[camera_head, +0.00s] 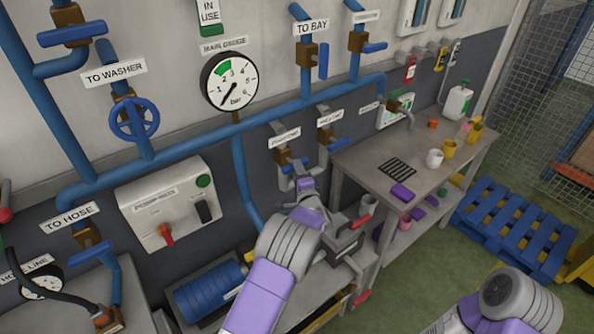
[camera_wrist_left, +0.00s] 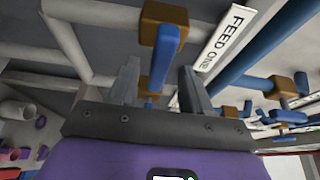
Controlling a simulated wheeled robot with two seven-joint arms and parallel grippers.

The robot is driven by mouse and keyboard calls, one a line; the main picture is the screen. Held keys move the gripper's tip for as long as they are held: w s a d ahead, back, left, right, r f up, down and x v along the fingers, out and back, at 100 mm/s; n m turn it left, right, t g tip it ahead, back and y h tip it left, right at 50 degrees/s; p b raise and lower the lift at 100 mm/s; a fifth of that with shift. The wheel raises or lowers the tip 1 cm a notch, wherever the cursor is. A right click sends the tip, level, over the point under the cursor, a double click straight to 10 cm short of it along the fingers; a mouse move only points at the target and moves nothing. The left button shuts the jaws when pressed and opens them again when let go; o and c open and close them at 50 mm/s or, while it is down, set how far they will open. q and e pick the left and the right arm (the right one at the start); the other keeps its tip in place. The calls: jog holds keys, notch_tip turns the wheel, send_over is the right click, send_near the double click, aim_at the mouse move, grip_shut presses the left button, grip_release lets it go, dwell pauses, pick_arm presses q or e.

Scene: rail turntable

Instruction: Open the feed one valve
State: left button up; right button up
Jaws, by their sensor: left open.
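In the left wrist view the left gripper's fingers (camera_wrist_left: 158,72) are apart, one on each side of the lever, with gaps visible. In the head view the gripper partly hides the lever. My right arm shows at the lower right; its gripper is out of view.
A similar valve (camera_head: 324,138) stands close to the right. The main gauge (camera_head: 229,80) and a control box (camera_head: 170,205) are to the left. A workbench (camera_head: 415,170) with cups stands right, a blue pallet (camera_head: 515,230) beyond it. Green floor is clear between bench and pallet.

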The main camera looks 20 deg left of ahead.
pick_arm(q)
jog(key=shift+w+a, duration=0.3)
jog(key=shift+w, duration=0.2)
grip_shut()
